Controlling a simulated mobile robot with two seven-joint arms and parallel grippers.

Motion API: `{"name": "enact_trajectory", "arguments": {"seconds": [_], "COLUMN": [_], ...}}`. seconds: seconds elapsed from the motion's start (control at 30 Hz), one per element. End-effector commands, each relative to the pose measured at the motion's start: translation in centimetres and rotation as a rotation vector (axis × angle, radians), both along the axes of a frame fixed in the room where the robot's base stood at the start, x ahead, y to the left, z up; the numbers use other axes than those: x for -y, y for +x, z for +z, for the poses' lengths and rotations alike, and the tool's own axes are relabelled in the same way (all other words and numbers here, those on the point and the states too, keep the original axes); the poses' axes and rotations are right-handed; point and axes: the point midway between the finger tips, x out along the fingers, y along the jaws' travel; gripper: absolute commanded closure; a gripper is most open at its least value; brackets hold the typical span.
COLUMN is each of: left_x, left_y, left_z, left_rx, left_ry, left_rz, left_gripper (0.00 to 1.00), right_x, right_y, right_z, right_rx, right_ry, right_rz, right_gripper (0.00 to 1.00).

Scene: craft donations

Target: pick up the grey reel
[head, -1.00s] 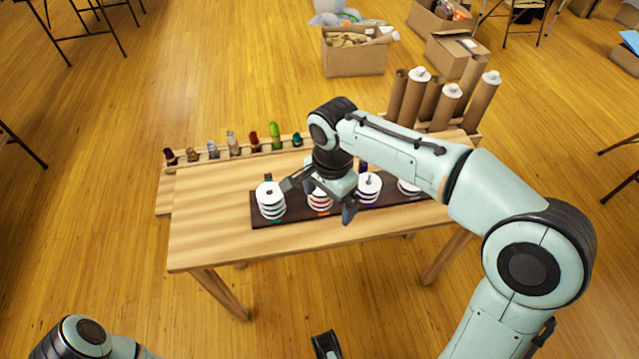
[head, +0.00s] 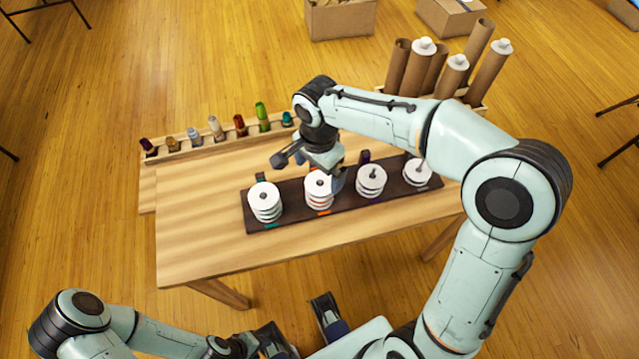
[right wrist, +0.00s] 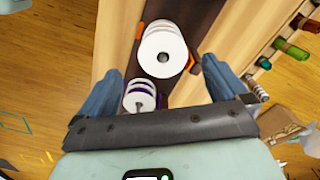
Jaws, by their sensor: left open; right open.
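Stacks of white-flanged reels stand on a dark board (head: 287,210) on the table. From left they are a teal-marked stack (head: 265,205), an orange-marked stack (head: 318,194), a purple-marked stack (head: 371,182) and a right-end stack (head: 417,173) whose thread colour I cannot make out. I cannot tell for sure which reel is grey. My right gripper (head: 312,172) is open and empty above the orange-marked stack. In the right wrist view that stack (right wrist: 163,55) and the purple-marked one (right wrist: 139,98) show between its fingers. My left gripper (head: 299,328) is open, low in front of the table.
A wooden rack (head: 185,153) with several small coloured rolls runs along the table's back left. Tall cardboard tubes (head: 397,66) stand at the back right. The table's front left (head: 200,235) is clear. Cardboard boxes (head: 341,20) stand on the floor beyond.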

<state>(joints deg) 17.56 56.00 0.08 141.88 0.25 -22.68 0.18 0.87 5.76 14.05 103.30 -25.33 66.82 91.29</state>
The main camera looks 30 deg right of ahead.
Motion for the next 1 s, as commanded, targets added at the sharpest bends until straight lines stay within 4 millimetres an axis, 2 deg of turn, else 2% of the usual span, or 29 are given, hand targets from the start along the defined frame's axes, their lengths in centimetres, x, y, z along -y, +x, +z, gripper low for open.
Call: {"name": "enact_trajectory", "arguments": {"seconds": [0.23,0.5,0.8,0.83,0.9,1.0], "left_x": [0.0,0.0,0.0,0.0,0.0,0.0], "left_y": [0.1,0.3,0.3,0.3,0.3,0.3], "left_z": [-0.2,-0.6,-0.6,-0.6,-0.6,-0.6], "left_rx": [0.005,0.012,0.013,0.013,0.013,0.013], "left_ry": [0.001,0.002,0.002,0.002,0.002,0.002], "left_rz": [0.001,0.002,0.002,0.002,0.002,0.002], "left_gripper": [0.57,0.57,0.57,0.57,0.57,0.57], "right_x": [0.1,0.5,0.5,0.5,0.5,0.5], "right_y": [0.1,0.4,0.4,0.4,0.4,0.4], "right_z": [-2.0,-5.8,-6.3,-6.3,-6.3,-6.3], "right_rx": [-0.001,-0.002,0.001,0.001,0.001,0.001], "right_ry": [0.001,0.002,0.000,0.000,0.000,0.000], "right_rz": [-0.002,-0.001,0.000,0.000,0.000,0.000], "right_gripper": [0.00,0.00,0.00,0.03,0.26,0.55]}}
